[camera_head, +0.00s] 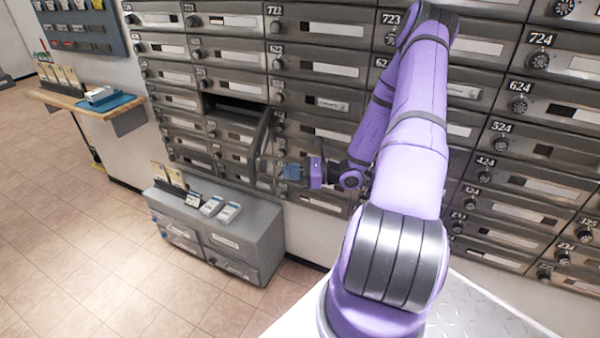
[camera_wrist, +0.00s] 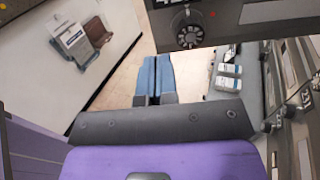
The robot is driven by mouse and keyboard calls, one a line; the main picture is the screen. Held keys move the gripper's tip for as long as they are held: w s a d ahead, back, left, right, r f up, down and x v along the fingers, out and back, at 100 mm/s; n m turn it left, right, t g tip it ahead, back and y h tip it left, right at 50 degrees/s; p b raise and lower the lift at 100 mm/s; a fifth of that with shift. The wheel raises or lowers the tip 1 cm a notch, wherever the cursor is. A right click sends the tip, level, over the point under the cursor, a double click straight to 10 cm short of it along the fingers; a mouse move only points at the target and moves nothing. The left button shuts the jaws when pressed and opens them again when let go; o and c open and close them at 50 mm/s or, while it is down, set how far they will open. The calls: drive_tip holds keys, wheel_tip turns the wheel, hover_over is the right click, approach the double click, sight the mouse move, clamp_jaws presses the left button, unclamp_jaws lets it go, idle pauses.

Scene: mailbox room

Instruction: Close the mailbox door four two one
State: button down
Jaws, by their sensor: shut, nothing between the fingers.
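A wall of grey metal mailboxes fills the head view. One box (camera_head: 236,104) stands open with a dark inside. Its door (camera_head: 263,133) sticks out from the right side of the opening and shows almost edge-on. My gripper (camera_head: 289,172), with blue fingertips, is low and just right of the door's outer end. I cannot tell whether they touch. In the wrist view my gripper (camera_wrist: 156,75) has its blue fingers together with nothing between them. A grey door panel with a round dial (camera_wrist: 188,32) crosses the top there; its number plate is cut off.
A low grey cabinet (camera_head: 262,225) with leaflets and small white boxes stands below the mailboxes. A wooden shelf (camera_head: 60,99) with a blue tray (camera_head: 108,106) is on the left wall. The tiled floor (camera_head: 90,240) at left is clear.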

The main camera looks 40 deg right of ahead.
sight(255, 170)
drive_tip(key=x, duration=0.8)
drive_tip(key=shift+a, duration=0.1)
drive_tip(key=shift+w+a, duration=0.1)
